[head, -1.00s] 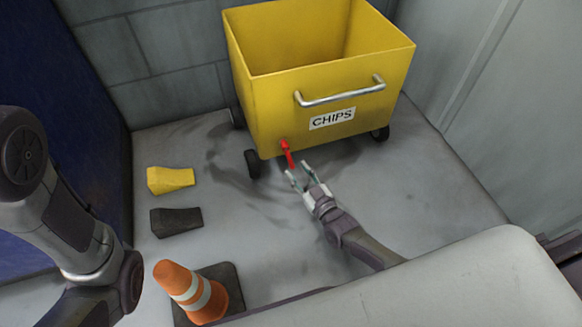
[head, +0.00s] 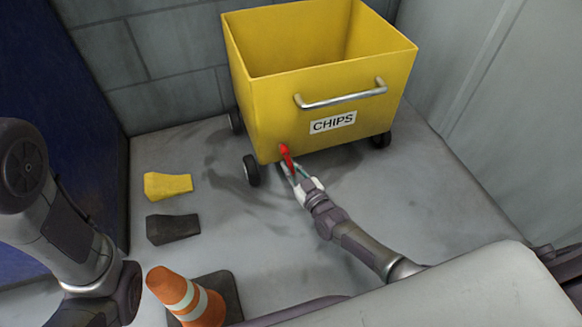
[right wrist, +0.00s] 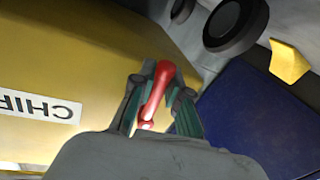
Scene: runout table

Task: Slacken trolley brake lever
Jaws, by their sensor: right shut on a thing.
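The yellow trolley (head: 285,115) marked CHIPS stands on its wheels against the back wall. Its red brake lever (head: 288,158) sticks out low on the front face, near the left front wheel. My right gripper (head: 293,172) is at the lever. In the right wrist view the red lever (right wrist: 157,90) lies between the two fingers of the right gripper (right wrist: 160,108), which are shut on it. The fingertips hide part of the lever's sides. My left arm shows at the left edge of the head view, but its gripper is out of view.
A yellow wedge (head: 167,185) and a black wedge (head: 173,229) lie on the floor left of the trolley. An orange and white cone (head: 188,297) stands nearer. A blue panel (head: 60,130) bounds the left side. Floor right of my right arm is clear.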

